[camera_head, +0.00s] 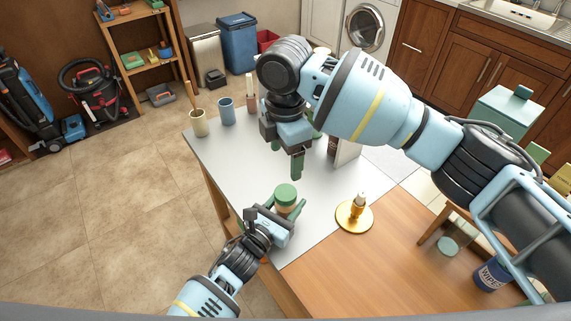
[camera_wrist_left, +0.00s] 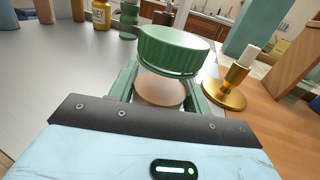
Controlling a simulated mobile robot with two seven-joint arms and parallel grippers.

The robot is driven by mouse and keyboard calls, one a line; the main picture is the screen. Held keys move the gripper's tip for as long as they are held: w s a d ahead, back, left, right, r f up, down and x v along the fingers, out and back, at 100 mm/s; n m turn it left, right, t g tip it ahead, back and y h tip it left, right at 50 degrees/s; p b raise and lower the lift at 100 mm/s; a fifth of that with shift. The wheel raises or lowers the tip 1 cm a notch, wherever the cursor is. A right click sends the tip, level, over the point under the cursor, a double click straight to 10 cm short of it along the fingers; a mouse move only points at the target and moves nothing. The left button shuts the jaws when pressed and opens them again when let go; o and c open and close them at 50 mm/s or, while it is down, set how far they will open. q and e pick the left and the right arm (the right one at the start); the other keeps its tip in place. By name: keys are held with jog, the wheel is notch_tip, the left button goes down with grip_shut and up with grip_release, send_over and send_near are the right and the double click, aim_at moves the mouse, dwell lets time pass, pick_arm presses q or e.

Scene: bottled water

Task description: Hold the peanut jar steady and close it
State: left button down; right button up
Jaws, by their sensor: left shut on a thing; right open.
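The peanut jar has a tan body (camera_head: 284,208) and a ribbed green lid (camera_head: 286,193), and is upright on the grey-white mat. In the left wrist view the lid (camera_wrist_left: 171,50) rests on top of the body (camera_wrist_left: 160,92), looking slightly tilted; I cannot tell whether it is threaded on. My left gripper (camera_head: 289,211) is shut around the jar body below the lid, its green fingers on either side. My right gripper (camera_head: 296,163) points down beyond the jar in the head view, apart from the lid. It is open and empty; its far finger is partly hidden.
A beige cup (camera_head: 199,124) and blue cup (camera_head: 226,112) stand at the far left. A yellow-labelled jar (camera_wrist_left: 101,14) is at the back. The mat's left side is clear.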

aim_at(279, 213)
dwell(0.3)
pick_arm(q)
jog(key=c, duration=0.6)
grip_release()
jog(key=v, duration=0.7)
jog(key=shift+f, duration=0.1)
jog(key=shift+s+a, duration=0.25)
jog(key=shift+s, duration=0.15)
